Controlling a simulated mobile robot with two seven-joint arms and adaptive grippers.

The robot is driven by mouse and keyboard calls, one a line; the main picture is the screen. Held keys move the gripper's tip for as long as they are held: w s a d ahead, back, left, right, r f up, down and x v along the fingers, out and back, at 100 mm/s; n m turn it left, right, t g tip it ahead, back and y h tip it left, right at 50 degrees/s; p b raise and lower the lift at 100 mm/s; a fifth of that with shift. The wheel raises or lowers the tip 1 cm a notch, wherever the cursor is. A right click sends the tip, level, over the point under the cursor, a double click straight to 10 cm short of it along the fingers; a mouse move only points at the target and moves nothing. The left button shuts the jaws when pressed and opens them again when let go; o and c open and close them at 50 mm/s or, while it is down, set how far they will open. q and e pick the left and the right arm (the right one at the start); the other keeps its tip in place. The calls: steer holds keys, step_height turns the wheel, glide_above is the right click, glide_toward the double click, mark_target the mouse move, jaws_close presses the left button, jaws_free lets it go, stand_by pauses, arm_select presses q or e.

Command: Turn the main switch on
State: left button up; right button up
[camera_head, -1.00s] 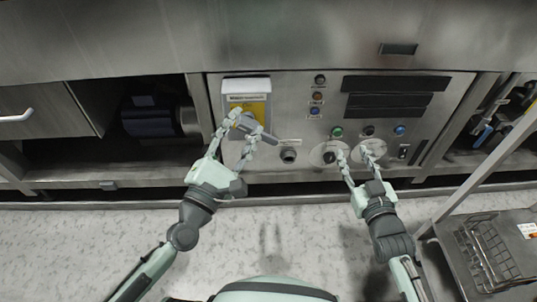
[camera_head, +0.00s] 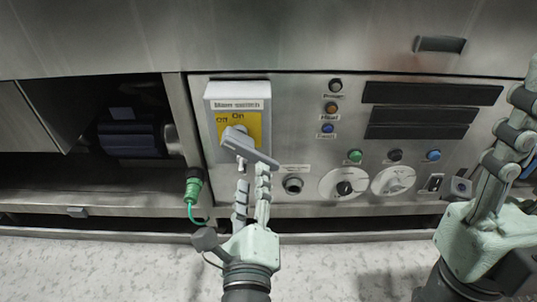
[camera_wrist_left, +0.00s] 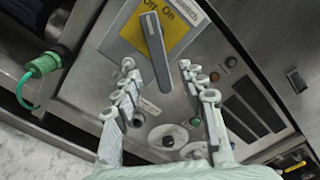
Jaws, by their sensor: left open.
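The main switch is a grey box (camera_head: 212,105) with a yellow plate (camera_head: 224,120) marked Off and On. Its long grey handle (camera_head: 250,150) slants down to the right in the head view, its upper end towards the Off mark. The handle also shows in the left wrist view (camera_wrist_left: 155,45). My left gripper (camera_head: 252,176) is open just below the handle. In the left wrist view its fingers (camera_wrist_left: 159,70) stand on either side of the handle's lower end; contact cannot be told. My right gripper (camera_head: 508,130) is raised at the right edge, partly cut off.
Right of the switch are two round dials (camera_head: 343,184), coloured buttons (camera_head: 355,156) and dark slots (camera_head: 432,93). A green connector with a cable (camera_head: 194,187) hangs left of the panel. An open recess (camera_head: 75,185) lies further left.

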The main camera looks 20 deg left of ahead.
mark_target(253, 158)
arm_select(q)
steer(key=x, duration=0.7)
steer(key=shift+w+a+f+p, duration=0.1)
steer(key=shift+w+a+p, duration=0.1)
steer(key=shift+p, duration=0.1)
jaws_close()
